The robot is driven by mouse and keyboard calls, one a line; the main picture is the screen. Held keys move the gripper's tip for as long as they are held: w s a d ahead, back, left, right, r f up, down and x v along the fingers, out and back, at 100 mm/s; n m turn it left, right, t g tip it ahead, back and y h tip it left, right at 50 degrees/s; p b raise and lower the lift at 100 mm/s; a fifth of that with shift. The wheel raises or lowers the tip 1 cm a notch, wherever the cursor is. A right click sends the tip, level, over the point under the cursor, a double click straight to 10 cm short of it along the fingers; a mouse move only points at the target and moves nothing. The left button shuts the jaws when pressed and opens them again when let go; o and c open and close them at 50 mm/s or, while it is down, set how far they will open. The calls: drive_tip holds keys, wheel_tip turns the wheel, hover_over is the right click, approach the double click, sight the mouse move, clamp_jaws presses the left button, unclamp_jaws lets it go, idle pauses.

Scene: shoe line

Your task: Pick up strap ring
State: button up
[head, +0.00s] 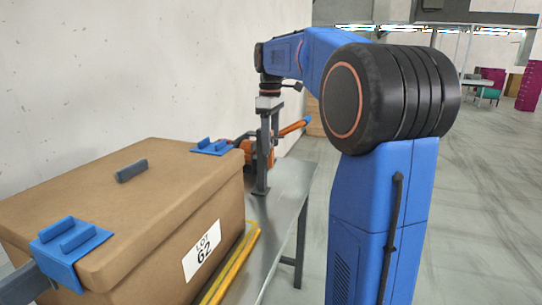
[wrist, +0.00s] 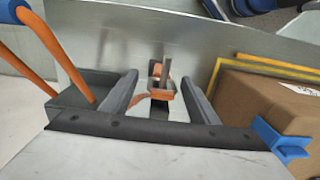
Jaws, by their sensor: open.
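A small orange strap ring (wrist: 161,92) shows in the wrist view between my fingers, around or beside a thin grey upright piece; I cannot tell which. My gripper (wrist: 160,88) is open, with one dark finger on each side of the ring and a visible gap on both sides. In the head view my gripper (head: 267,185) points down over the grey table, its fingers partly hiding orange parts behind them. I cannot pick the ring out from those parts in that view.
A brown carton (head: 120,215) labelled LOT 62 stands at the left, with blue clips (head: 72,250) on it. Yellow strips (head: 235,265) lie beside it on the metal table (head: 285,190). Orange bars (wrist: 50,45) rise left of my fingers in the wrist view.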

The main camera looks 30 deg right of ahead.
sight(271, 156)
wheel_tip(271, 156, down, 4)
drive_tip(key=shift+s+f, duration=0.1)
drive_tip(key=shift+s, duration=0.05)
drive_tip(key=c, duration=1.2)
drive_tip(key=shift+o, duration=0.2)
